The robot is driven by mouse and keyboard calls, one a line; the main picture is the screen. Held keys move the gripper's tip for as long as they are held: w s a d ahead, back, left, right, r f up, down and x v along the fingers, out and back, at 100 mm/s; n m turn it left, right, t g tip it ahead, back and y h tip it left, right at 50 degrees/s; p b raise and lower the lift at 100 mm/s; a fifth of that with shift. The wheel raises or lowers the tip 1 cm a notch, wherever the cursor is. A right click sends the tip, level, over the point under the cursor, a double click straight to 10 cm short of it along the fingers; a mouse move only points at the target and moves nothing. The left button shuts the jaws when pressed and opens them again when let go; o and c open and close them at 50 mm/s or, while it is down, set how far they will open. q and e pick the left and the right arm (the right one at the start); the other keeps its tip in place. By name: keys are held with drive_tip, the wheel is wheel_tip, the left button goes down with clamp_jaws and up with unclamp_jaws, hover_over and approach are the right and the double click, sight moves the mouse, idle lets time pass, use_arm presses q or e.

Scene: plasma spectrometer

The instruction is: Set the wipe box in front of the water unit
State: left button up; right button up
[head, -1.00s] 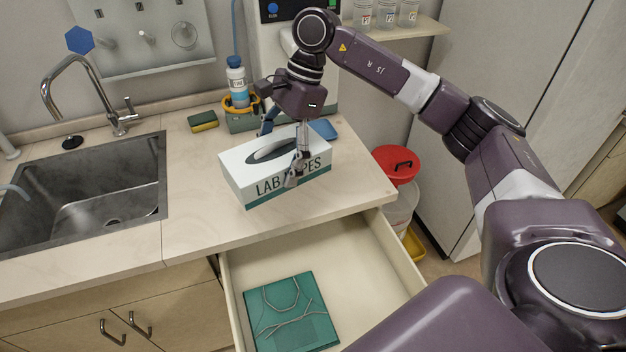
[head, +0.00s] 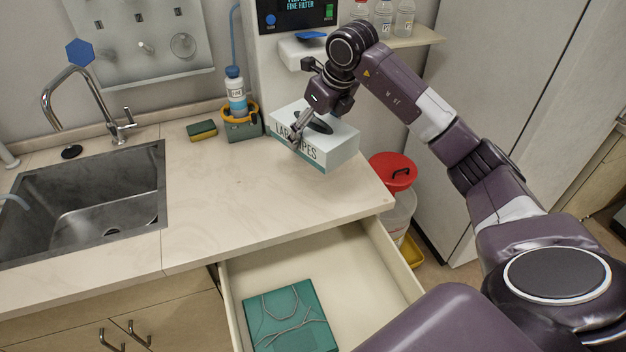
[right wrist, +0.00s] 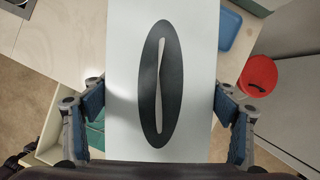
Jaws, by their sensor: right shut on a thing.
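The wipe box (head: 341,149) is white with a dark oval opening on top and "LAB WIPES" lettering on its side. My right gripper (head: 310,124) is shut on it, with one finger on each long side; both show in the right wrist view, with the box (right wrist: 122,60) between them. The far finger is hidden in the head view. The box is at the back right of the counter, before the white water unit (head: 262,65), whose display reads "FINE FILTER". I cannot tell whether its bottom touches the counter. My left gripper is out of view.
A caddy (head: 243,130) with a bottle (head: 236,95) and a sponge (head: 202,131) stand left of the box. A blue item (right wrist: 230,20) shows in the right wrist view. The drawer (head: 350,262) is open below. The mid-counter (head: 225,195) is clear; a sink (head: 100,200) is left.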

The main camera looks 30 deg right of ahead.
wheel_tip(320, 180, down, 15)
drive_tip(key=p, duration=0.3)
drive_tip(key=shift+p, duration=0.35)
drive_tip(key=shift+f, duration=0.5)
drive_tip(key=shift+f, duration=0.1)
drive_tip(key=o, duration=1.3)
